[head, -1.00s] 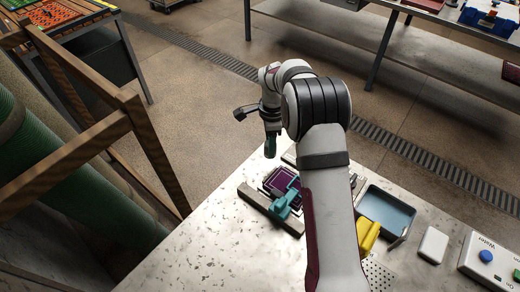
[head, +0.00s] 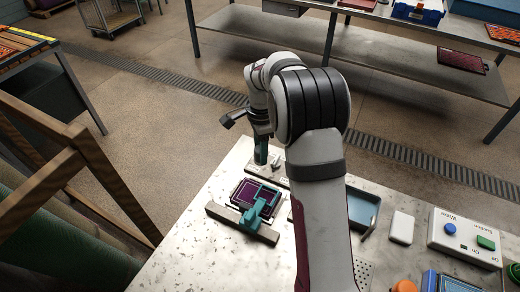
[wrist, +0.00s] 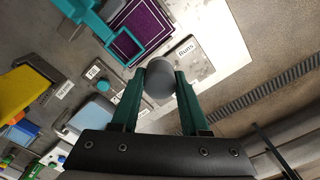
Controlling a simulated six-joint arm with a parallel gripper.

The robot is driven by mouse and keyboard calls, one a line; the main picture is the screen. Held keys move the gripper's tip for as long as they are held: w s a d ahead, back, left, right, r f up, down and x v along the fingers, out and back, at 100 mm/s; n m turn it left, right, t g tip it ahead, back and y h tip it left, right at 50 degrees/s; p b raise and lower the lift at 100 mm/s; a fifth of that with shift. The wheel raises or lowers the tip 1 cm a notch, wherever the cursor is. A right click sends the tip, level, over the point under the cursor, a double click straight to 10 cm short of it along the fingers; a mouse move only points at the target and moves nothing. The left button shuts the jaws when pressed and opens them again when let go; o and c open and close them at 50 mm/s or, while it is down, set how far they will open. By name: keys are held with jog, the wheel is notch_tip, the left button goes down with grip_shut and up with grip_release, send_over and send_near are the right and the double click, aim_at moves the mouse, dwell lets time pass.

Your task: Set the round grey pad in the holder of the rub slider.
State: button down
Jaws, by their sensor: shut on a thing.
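My gripper (wrist: 160,95) has two green fingers shut on the round grey pad (wrist: 160,78), which sits between the fingertips in the wrist view. In the head view my gripper (head: 261,160) hangs over the far part of the table, beyond the slider; the pad cannot be made out there. The teal rub slider (head: 258,212) lies across a purple rug piece (head: 243,190). Its square teal holder frame (wrist: 143,53) shows in the wrist view, above and left of the pad in the picture and apart from it. Purple rug shows inside the frame.
A grey bar (head: 228,215) carries the slider's near end. A blue-grey tray (head: 363,207), a white block (head: 402,227) and a button box (head: 465,238) stand to the right. A yellow thing (wrist: 20,90) shows in the wrist view. A wooden frame (head: 80,150) stands left of the table.

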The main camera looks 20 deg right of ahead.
jog(key=s+f, duration=0.6)
jog(key=shift+s+a+f, duration=0.2)
jog(key=shift+s+a, duration=0.05)
jog(key=shift+s, duration=0.15)
jog(key=shift+f, duration=0.65)
jog(key=shift+f, duration=0.4)
jog(key=shift+c, duration=1.6)
grip_release()
notch_tip(320, 180, up, 16)
jog(key=shift+f, duration=0.15)
